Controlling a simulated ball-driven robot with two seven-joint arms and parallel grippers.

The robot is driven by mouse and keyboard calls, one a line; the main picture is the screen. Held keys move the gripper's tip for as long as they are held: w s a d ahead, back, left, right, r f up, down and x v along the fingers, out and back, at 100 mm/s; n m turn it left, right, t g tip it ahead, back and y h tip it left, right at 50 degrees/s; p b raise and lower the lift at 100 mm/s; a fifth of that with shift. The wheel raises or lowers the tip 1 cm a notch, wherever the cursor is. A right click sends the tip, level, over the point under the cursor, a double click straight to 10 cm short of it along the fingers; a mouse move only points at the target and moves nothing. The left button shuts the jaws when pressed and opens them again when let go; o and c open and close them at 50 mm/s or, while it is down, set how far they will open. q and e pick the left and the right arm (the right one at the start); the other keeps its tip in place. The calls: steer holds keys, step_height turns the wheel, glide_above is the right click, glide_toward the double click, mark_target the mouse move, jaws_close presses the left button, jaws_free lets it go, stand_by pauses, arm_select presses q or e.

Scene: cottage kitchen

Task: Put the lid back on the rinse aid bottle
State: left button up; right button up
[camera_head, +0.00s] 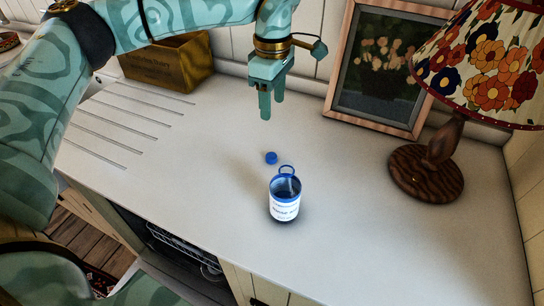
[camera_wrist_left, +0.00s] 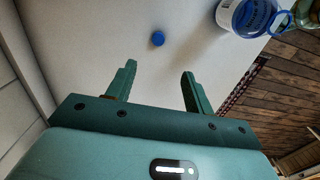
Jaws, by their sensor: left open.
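The rinse aid bottle (camera_head: 284,200) stands upright on the white counter, white with a blue rim and a blue ring at its top. Its top looks open. It also shows at the top right of the left wrist view (camera_wrist_left: 243,14). The small blue lid (camera_head: 271,158) lies on the counter just behind the bottle, apart from it, and in the left wrist view (camera_wrist_left: 158,39) beyond the fingertips. My left gripper (camera_head: 270,104) is open and empty, above the counter and behind the lid, fingers pointing down. My right gripper is not in view.
A wooden-based lamp (camera_head: 427,172) with a floral shade stands at the right. A framed picture (camera_head: 382,65) leans against the back wall. A brass-coloured box (camera_head: 167,64) stands at the back left beside drain grooves. The counter (camera_head: 360,240) is clear around the bottle; its front edge is close.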

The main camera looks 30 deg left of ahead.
arm_select(q)
steer(key=b, duration=0.3)
glide_above(271, 156)
steer(key=f, duration=1.1)
steer(key=shift+d+f, duration=0.15)
steer(key=shift+d, duration=0.1)
steer(key=shift+f, duration=0.1)
steer(key=f, duration=0.1)
steer(key=f+b, duration=0.1)
steer(key=f, duration=0.3)
steer(key=shift+w+a+b, duration=0.1)
steer(key=shift+a+b, duration=0.15)
steer(key=shift+b, duration=0.05)
steer(key=c, duration=1.1)
